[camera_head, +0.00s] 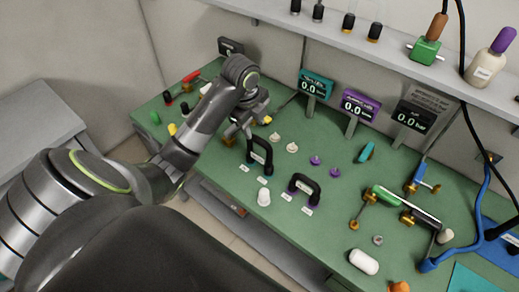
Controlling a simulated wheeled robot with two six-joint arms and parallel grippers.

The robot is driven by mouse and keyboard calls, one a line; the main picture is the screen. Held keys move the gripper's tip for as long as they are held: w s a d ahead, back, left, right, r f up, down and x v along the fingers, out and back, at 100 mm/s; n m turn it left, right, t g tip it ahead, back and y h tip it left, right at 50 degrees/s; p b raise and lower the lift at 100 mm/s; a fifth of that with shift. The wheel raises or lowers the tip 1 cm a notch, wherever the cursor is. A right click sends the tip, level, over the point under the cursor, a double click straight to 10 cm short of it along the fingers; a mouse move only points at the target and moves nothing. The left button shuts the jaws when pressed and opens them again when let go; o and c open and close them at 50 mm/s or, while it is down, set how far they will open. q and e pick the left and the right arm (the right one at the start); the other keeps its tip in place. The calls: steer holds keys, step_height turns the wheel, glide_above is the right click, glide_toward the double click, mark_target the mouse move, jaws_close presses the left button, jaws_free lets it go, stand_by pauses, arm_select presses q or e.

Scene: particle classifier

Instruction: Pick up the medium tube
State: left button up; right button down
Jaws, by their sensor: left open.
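My left gripper (243,125) is open and points down over the green table, at the end of my arm coming in from the left. Two black arch-shaped tubes stand on the table: one (259,150) just to the right of and in front of the gripper, the other (306,186) further right and nearer the front. Small labels lie by them, too small to read, so I cannot tell which is the medium tube. The gripper appears apart from both. My right gripper is not in view.
The green table (333,225) holds several small white and purple fittings, a white cap (264,197) and a white cylinder (363,262). A green-and-metal assembly (405,204) and a blue hose (472,225) are at the right. Displays and a shelf (385,55) line the back.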

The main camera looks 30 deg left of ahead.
mark_target(260, 140)
arm_select(q)
steer(key=f+b, duration=0.1)
steer(key=f, duration=0.1)
steer(key=w+f+b, duration=0.1)
steer(key=f+b, duration=0.1)
steer(key=shift+f+b, duration=0.1)
steer(key=shift+b, duration=0.2)
steer(key=f+b, duration=0.1)
steer(key=f, duration=0.1)
steer(key=f+b, duration=0.1)
steer(key=shift+w+d+b, duration=0.35)
steer(key=shift+w, duration=0.05)
steer(key=shift+w+f+p, duration=0.3)
steer(key=shift+f, duration=0.65)
jaws_close()
